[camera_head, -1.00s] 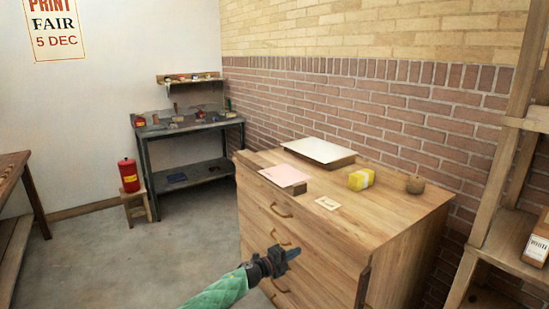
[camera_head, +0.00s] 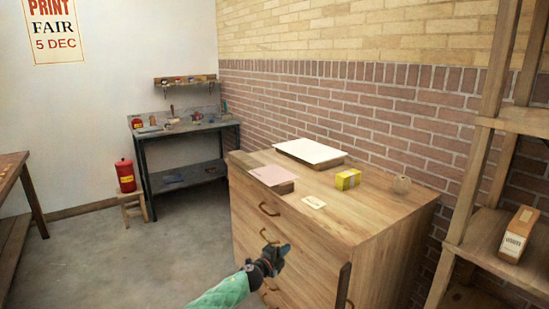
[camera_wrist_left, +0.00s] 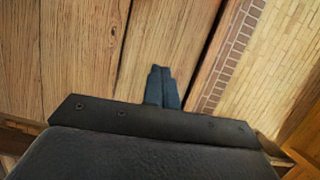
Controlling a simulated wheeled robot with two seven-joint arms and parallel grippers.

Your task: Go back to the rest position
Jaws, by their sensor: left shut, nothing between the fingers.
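My left gripper (camera_head: 284,250) is in front of the wooden drawer chest, low in the head view. It is shut and empty. In the left wrist view its two fingers (camera_wrist_left: 161,78) are pressed together, with the chest's wood front (camera_wrist_left: 84,50) behind them. I cannot tell the gap between the fingers and the wood. The wooden chest (camera_head: 395,225) has several drawers with curved handles (camera_head: 269,209). My right gripper is not in view.
A shelf unit (camera_head: 480,238) stands right. A red can (camera_head: 125,175) sits on a stool. Floor (camera_head: 95,260) at left is clear.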

